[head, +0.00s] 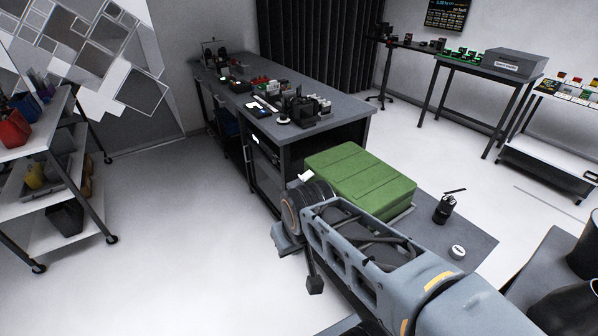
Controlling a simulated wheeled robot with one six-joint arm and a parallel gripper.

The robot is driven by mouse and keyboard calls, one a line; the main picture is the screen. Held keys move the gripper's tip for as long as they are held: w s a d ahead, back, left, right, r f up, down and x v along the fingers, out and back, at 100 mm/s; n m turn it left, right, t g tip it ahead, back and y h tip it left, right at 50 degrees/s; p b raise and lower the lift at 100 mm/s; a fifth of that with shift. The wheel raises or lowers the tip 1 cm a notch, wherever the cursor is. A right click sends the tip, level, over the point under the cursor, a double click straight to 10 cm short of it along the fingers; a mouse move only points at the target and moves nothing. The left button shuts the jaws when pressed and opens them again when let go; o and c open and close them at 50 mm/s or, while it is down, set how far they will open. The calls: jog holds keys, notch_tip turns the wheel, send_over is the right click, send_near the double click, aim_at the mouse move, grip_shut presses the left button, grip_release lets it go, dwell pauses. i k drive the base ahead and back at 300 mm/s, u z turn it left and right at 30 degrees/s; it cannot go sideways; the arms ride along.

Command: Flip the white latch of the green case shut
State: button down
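My arm crosses the lower right and hides the near left part of the case. My gripper (287,241) is at the arm's far end, in front of the case's near left corner; its fingers are not clear.
A workbench (345,120) with tools and parts stands behind the case. A shelf cart (45,165) stands left. The floor at left centre is clear.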

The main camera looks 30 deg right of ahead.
aim_at(306, 176)
jog(key=i, duration=0.95)
